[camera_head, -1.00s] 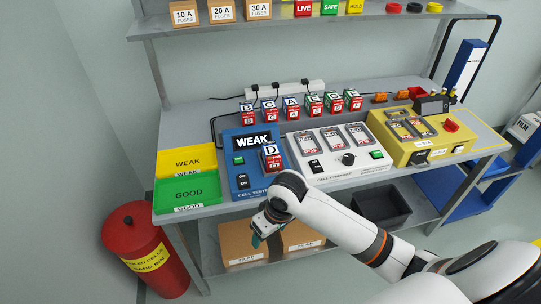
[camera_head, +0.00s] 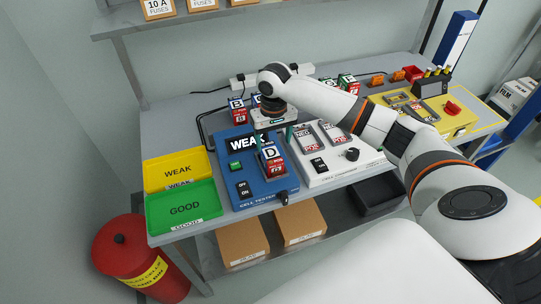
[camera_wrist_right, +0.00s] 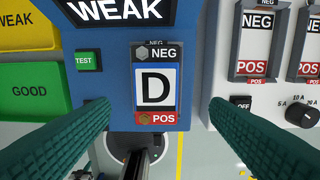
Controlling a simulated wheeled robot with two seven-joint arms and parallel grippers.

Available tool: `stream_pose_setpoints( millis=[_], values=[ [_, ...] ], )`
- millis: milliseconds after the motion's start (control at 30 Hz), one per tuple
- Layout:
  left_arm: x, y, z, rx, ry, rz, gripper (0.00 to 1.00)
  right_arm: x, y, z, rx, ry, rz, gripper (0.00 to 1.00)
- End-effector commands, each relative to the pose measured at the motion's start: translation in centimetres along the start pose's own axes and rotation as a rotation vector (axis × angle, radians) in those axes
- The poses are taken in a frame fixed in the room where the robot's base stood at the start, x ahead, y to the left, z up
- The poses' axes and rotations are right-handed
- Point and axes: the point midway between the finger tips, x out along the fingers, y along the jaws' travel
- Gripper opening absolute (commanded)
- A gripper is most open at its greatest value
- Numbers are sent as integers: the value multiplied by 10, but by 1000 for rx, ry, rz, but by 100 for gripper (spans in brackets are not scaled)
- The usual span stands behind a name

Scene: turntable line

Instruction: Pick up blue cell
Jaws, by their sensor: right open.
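A cell marked D, with a blue-bordered white label and a red POS end, sits in the blue cell tester (camera_head: 223,143), whose display reads WEAK. The cell shows in the head view (camera_head: 272,161) and, close up, in the wrist view (camera_wrist_right: 155,88). My right gripper (camera_head: 274,134) is over the tester, just behind and above the cell in the head view. Its green fingers are apart and empty, one on each side of the cell in the wrist view (camera_wrist_right: 157,110). Whether they are level with the cell is unclear. My left gripper is out of view.
A yellow WEAK tray (camera_head: 165,162) and a green GOOD tray (camera_head: 205,220) lie left of the tester. The white charger (camera_head: 360,165) is close on its right. More lettered cells, such as B (camera_head: 237,110), stand behind, partly hidden by my arm. A red bin (camera_head: 125,250) stands on the floor.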

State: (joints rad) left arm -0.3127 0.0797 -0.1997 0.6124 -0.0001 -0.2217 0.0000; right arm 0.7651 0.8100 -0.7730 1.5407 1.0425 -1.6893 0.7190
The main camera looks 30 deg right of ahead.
Motion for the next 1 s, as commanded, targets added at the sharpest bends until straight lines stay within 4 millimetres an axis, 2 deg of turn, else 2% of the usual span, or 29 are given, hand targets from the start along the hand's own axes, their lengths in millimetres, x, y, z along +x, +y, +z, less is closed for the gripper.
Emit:
stream_pose_setpoints(
  millis=[67,167,267,400,467,600,867,1000],
  values=[
    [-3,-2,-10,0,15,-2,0,10,1,0,-1,1,0,71],
    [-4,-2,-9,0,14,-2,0,17,1,0,-1,0,1,71],
    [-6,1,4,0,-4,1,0,24,2,0,-2,1,1,71],
    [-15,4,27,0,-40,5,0,43,3,2,-1,1,0,71],
    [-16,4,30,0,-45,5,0,53,3,2,-1,1,0,71],
    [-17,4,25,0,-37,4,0,68,3,2,-2,0,0,71],
    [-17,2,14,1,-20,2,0,70,3,2,-3,-2,1,71],
    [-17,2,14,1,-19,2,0,70,3,2,-3,-2,1,48]
  ],
)
